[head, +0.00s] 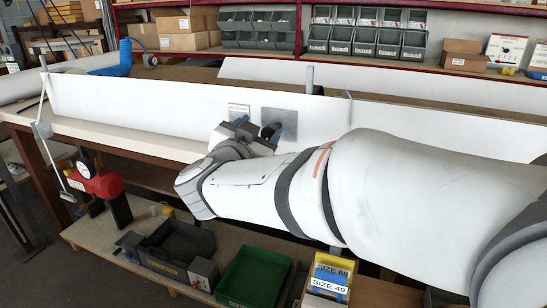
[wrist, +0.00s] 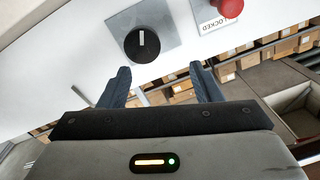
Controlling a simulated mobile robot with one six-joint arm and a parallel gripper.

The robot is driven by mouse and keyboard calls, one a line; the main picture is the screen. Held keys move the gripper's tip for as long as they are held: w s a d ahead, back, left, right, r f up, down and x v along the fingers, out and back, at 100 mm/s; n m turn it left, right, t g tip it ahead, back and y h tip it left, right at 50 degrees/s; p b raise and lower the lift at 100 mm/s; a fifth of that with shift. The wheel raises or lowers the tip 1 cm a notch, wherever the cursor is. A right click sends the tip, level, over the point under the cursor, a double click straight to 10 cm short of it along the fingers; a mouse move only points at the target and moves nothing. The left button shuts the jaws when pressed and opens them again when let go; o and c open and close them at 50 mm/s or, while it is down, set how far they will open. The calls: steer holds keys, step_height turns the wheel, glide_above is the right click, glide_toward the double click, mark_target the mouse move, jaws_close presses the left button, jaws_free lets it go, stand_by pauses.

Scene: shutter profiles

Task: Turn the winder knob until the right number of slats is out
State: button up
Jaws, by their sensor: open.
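The winder knob (wrist: 143,45) is round and black, with a white pointer line that stands nearly upright in the wrist view. It sits on a grey square plate (wrist: 172,27), which also shows on the white panel in the head view (head: 305,122). My gripper (wrist: 160,75) is open and empty. Its two blue-grey fingers stand apart below the knob in the wrist view, not around it. In the head view my gripper (head: 260,132) is close to the panel, left of and partly over the plate. I cannot make out any slats or their number.
A red button (wrist: 228,7) with a LOCKED label (wrist: 214,22) is beside the knob plate. The long white panel (head: 120,105) stands along the bench. Below are a green bin (head: 253,275) and a red device (head: 100,183). Shelves with grey bins (head: 255,38) stand behind.

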mark_target(269, 135)
steer(key=shift+s+f+m+g+h+b, duration=0.15)
steer(key=shift+s+f+m+h+b, duration=0.1)
steer(key=shift+f+h, duration=0.3)
steer(key=shift+s+f+m+g+h+b, duration=0.15)
steer(key=shift+s+f+h+b, duration=0.15)
steer(key=shift+f, duration=0.4)
steer(key=shift+f+h, duration=0.1)
steer(key=shift+h, duration=0.15)
steer(key=b+x, duration=0.2)
steer(key=x, duration=0.5)
steer(key=shift+w+d, duration=0.2)
steer(key=shift+w, duration=0.1)
steer(key=shift+c, duration=0.3)
steer(key=c, duration=0.9)
